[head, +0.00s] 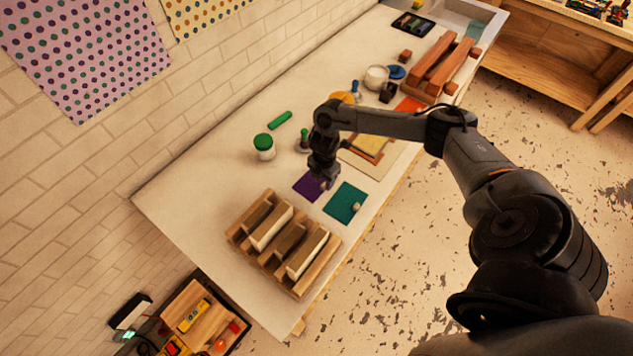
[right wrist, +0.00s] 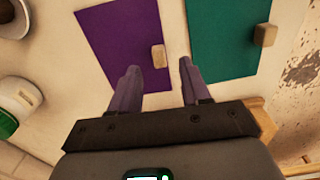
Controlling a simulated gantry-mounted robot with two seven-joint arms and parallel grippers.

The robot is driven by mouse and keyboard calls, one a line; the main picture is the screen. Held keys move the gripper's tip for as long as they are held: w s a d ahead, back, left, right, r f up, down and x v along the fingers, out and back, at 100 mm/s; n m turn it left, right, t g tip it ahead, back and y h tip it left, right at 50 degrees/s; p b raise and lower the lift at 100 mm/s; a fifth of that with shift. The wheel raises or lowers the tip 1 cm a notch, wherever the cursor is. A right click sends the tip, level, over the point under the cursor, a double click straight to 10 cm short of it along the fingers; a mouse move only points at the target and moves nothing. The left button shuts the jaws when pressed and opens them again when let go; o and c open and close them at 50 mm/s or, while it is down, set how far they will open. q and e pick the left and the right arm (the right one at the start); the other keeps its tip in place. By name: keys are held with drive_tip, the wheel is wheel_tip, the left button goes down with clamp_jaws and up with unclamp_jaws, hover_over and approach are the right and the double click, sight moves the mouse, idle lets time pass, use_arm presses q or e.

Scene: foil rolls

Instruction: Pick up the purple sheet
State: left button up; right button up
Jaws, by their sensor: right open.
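The purple sheet (head: 308,187) lies flat on the white table, left of a teal sheet (head: 344,203). In the right wrist view the purple sheet (right wrist: 118,42) has a small beige block or tab (right wrist: 158,56) at its right edge. The teal sheet (right wrist: 222,38) also carries a small beige block (right wrist: 265,35). My right gripper (head: 324,180) is over the purple sheet, with nothing between its fingers. In the right wrist view the open fingers (right wrist: 157,70) point toward the beige block, which lies just beyond the tips. My left gripper is not in view.
A wooden rack (head: 284,243) with slots stands in front of the sheets. A yellow sheet on a board (head: 371,145) is behind my arm.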

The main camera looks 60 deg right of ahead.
drive_tip(key=shift+f, duration=1.35)
clamp_jaws()
drive_tip(key=shift+r, duration=0.2)
